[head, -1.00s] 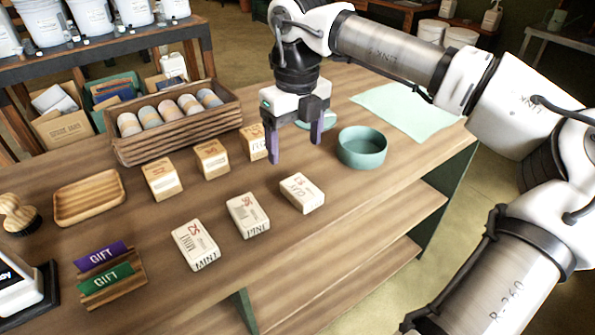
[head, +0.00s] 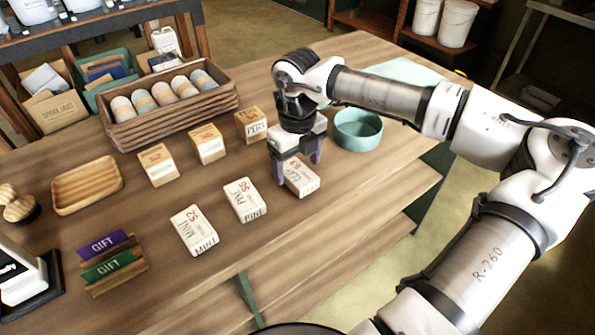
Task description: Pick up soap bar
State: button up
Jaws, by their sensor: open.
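Three white boxed soap bars lie in a row on the wooden table: a mint one (head: 194,230) at the left, a pine one (head: 244,200) in the middle and a third, rightmost one (head: 303,178) with partly hidden lettering. My gripper (head: 297,174) points down over the rightmost soap bar. Its purple fingers are apart, one at the left side of the bar and one at its upper right. Whether they touch the bar cannot be told. The gripper hides part of the bar's top end.
Several small kraft boxes (head: 207,144) stand behind the soaps. A teal bowl (head: 358,131) is just right of my gripper. A wooden crate of cylinders (head: 170,128), a wooden tray (head: 87,187) and a gift card holder (head: 118,277) stand further left. The table's front edge is clear.

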jog(key=shift+f, duration=1.25)
jog(key=c, duration=1.1)
jog(key=shift+r, duration=0.1)
